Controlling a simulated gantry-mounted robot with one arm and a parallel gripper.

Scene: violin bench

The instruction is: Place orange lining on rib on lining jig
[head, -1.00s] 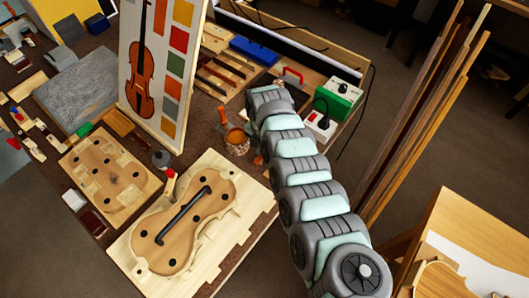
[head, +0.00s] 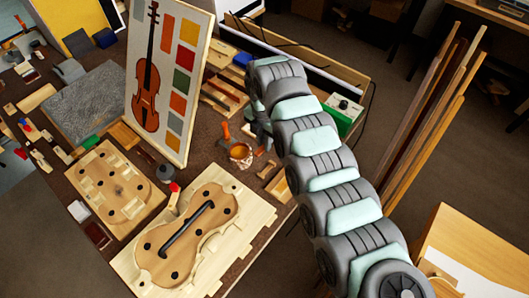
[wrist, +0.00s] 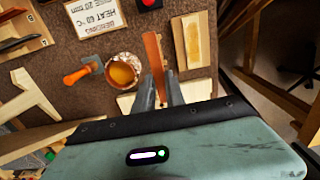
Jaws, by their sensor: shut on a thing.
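My gripper (wrist: 160,92) is shut on the orange lining (wrist: 153,52), a thin orange-brown strip that sticks out beyond the fingertips in the wrist view. In the head view the gripper (head: 259,132) shows only partly below the end of my arm, above the bench beside the glue pot (head: 240,153). A pale board with a violin-shaped form and black bar (head: 187,232) lies at the bench front. A second board with black holes and small blocks (head: 115,187) lies to its left. I cannot tell which is the lining jig, nor make out the rib.
In the wrist view, the glue pot (wrist: 123,72) with an orange-handled tool (wrist: 78,76) stands left of the lining. A light wooden piece (wrist: 191,42) lies to its right. A tall colour-sample panel with a violin picture (head: 168,75) stands behind the boards.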

